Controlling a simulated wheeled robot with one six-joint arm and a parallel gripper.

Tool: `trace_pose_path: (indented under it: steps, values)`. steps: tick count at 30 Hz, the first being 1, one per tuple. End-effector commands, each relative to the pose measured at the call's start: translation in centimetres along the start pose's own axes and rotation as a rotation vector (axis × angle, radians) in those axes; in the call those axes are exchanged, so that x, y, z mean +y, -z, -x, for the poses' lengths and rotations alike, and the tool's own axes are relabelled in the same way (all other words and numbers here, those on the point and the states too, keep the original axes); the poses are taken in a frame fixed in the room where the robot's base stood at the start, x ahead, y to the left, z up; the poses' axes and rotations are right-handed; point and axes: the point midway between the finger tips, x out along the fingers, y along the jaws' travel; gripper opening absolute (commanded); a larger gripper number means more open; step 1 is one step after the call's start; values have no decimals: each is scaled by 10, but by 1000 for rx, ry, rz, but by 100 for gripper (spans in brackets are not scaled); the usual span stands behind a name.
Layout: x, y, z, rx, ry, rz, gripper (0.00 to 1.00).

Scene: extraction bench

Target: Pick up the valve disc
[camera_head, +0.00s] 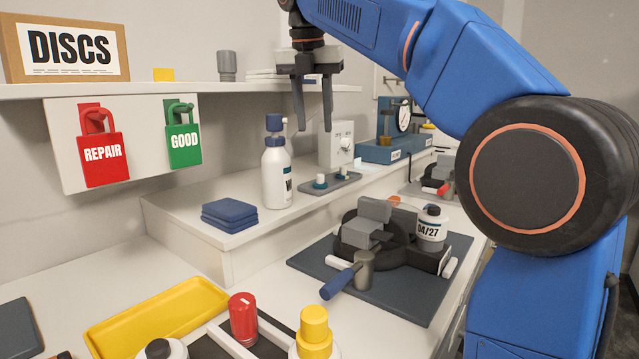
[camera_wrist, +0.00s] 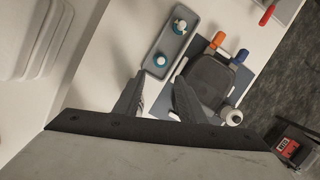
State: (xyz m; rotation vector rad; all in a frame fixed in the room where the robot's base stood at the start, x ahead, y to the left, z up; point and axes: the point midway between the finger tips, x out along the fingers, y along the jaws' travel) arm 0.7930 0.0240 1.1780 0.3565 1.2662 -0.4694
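I cannot say for sure which thing is the valve disc. Two small white-and-teal parts, which may be discs, sit apart on a narrow grey tray (camera_head: 339,186) on the raised shelf. The left part (camera_head: 320,181) is beside a white bottle (camera_head: 277,178). In the wrist view the tray (camera_wrist: 167,47) shows beyond my fingertips, with one part (camera_wrist: 180,26) at its far end and the other (camera_wrist: 160,60) at its near end. My gripper (camera_head: 313,128) is open and empty, pointing down, above the raised shelf. Its two fingers also show apart in the wrist view (camera_wrist: 160,84).
A white box with a knob (camera_head: 336,146) stands behind the tray. Blue folded cloths (camera_head: 230,213) lie left of the bottle. A grey vise (camera_head: 366,226) and a white container marked 04/27 (camera_head: 433,232) stand on a dark mat in front. An upper shelf (camera_head: 200,88) runs along the wall.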

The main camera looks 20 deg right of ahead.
Motion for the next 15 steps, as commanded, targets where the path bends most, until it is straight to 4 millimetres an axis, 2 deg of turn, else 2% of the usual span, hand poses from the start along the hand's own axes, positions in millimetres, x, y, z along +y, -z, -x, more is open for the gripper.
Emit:
trace_pose_path:
  steps: [9,15]
  values:
    - [-1,0,-56,1,2,-1,37]
    - [-1,0,-75,0,0,-1,37]
